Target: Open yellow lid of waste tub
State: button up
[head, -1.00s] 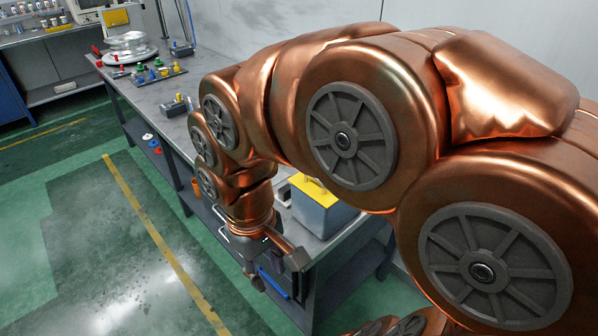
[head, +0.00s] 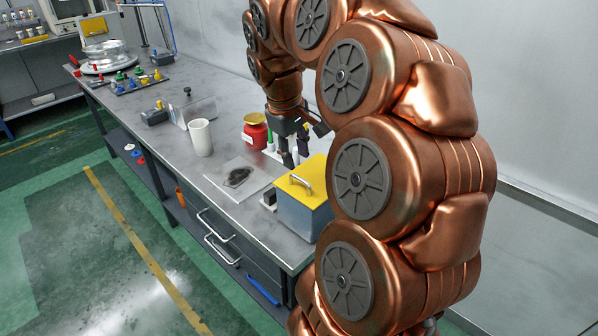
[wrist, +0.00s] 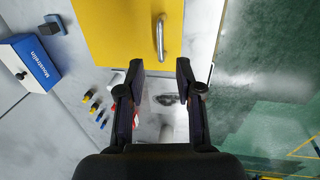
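The waste tub (head: 303,217) is a grey-blue box near the right front end of the workbench. Its yellow lid (head: 308,181) lies shut on top, with a silver bar handle (head: 301,186). My gripper (head: 291,163) hangs pointing down beside the tub, toward the back of the bench. In the wrist view the yellow lid (wrist: 115,30) fills the top, with its handle (wrist: 160,38) standing just ahead of the fingertips. My gripper (wrist: 158,75) is open there, with nothing between its fingers. My arm hides part of the tub's right side.
A red jar (head: 256,133) with a yellow cap, a white cup (head: 201,138) and a clear sheet with a dark smear (head: 238,178) stand or lie left of the tub. A blue and white box (wrist: 31,62) shows in the wrist view. Drawer handles (head: 222,251) jut from the bench front.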

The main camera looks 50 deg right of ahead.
aim_at(300, 179)
jog(key=shift+d+f+p, duration=0.2)
jog(key=shift+f, duration=0.8)
jog(key=shift+d+f+p, duration=0.15)
jog(key=shift+f+p, duration=0.1)
jog(key=shift+f, duration=0.8)
jog(key=shift+d+f+p, duration=0.2)
jog(key=shift+f, duration=0.8)
grip_shut()
